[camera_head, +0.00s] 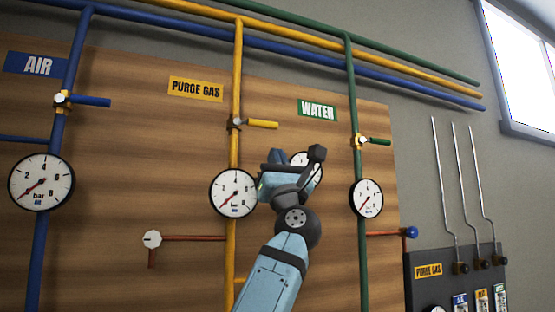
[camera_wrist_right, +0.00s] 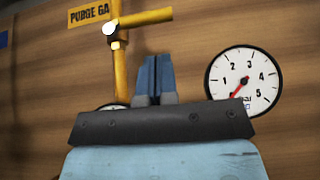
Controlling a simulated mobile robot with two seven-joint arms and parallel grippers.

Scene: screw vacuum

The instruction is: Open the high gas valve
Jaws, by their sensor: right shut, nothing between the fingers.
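The high gas valve (camera_head: 237,123) sits on the yellow pipe just below the PURGE GAS label. Its yellow handle (camera_head: 263,124) points sideways to the right, across the pipe. The same handle shows at the top of the right wrist view (camera_wrist_right: 147,18), with the pale valve nut (camera_wrist_right: 111,29) at its left end. My right gripper (camera_head: 273,158) is below the handle and a little to its right, apart from it. Its blue fingers (camera_wrist_right: 154,76) are shut together and empty, below the handle in the wrist view. My left gripper is not in view.
A blue AIR handle (camera_head: 92,101) and a green WATER handle (camera_head: 377,141) are on neighbouring pipes. A gauge (camera_head: 233,193) is on the yellow pipe; another (camera_wrist_right: 243,81) is partly behind my gripper in the head view. A red-brown pipe (camera_head: 195,238) runs lower left.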

